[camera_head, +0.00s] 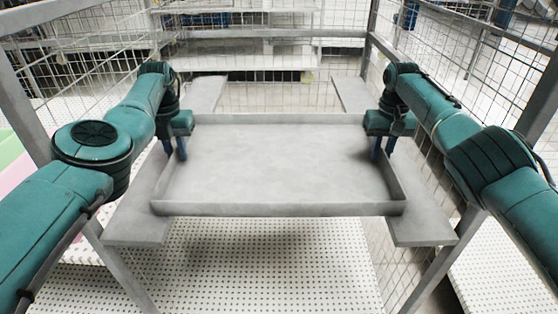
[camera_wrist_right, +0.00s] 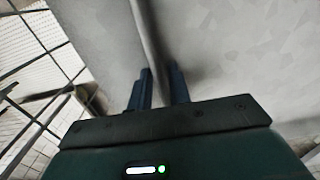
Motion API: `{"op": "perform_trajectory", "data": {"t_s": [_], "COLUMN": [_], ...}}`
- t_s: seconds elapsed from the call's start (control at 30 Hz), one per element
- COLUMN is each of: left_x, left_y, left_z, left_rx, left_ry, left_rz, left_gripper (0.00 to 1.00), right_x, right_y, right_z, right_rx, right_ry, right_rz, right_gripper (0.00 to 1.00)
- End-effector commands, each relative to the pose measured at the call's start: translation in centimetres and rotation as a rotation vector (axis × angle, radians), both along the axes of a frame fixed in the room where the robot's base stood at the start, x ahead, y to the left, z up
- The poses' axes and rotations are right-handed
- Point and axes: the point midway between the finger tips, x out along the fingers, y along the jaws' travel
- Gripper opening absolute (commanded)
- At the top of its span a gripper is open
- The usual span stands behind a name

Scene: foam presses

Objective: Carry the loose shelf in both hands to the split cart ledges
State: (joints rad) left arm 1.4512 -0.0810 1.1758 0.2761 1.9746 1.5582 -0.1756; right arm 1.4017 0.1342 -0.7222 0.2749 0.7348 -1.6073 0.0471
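The loose shelf (camera_head: 275,165) is a flat grey tray with a low raised rim, level in the middle of the head view. It spans the split cart ledges, the left ledge (camera_head: 140,226) and the right ledge (camera_head: 421,222), overlapping both inner edges. I cannot tell whether it rests on them or hangs just above. My left gripper (camera_head: 175,150) has its fingers on either side of the shelf's left rim, closed on it. My right gripper (camera_head: 383,148) pinches the right rim; in the right wrist view the rim (camera_wrist_right: 150,40) runs between the fingers (camera_wrist_right: 160,88).
Cart posts (camera_head: 22,110) and wire mesh sides (camera_head: 440,60) surround the shelf on the left, right and back. A white perforated surface (camera_head: 270,265) lies below. Pink and green blocks (camera_head: 12,160) are at the far left. White racks (camera_head: 245,55) stand behind.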

Motion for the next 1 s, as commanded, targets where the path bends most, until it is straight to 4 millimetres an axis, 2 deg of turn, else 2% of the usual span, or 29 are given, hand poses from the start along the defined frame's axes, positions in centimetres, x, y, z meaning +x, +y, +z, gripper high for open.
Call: {"op": "perform_trajectory", "data": {"t_s": [0.1,0.57,1.0], "left_x": [0.0,0.0,0.0], "left_y": [0.1,0.1,0.1], "left_z": [0.0,0.3,6.7], "left_rx": [0.001,0.002,0.001], "left_ry": [0.0,-0.001,-0.002], "left_rz": [0.001,0.002,0.0], "left_gripper": [0.27,0.27,0.27], "right_x": [0.0,0.0,0.0], "right_y": [-0.1,-0.1,-0.1], "right_z": [0.0,0.0,0.0], "right_rx": [-0.001,-0.002,-0.002], "right_ry": [0.0,0.0,0.0], "right_rz": [-0.001,-0.002,-0.002], "right_gripper": [0.27,0.27,0.27]}}
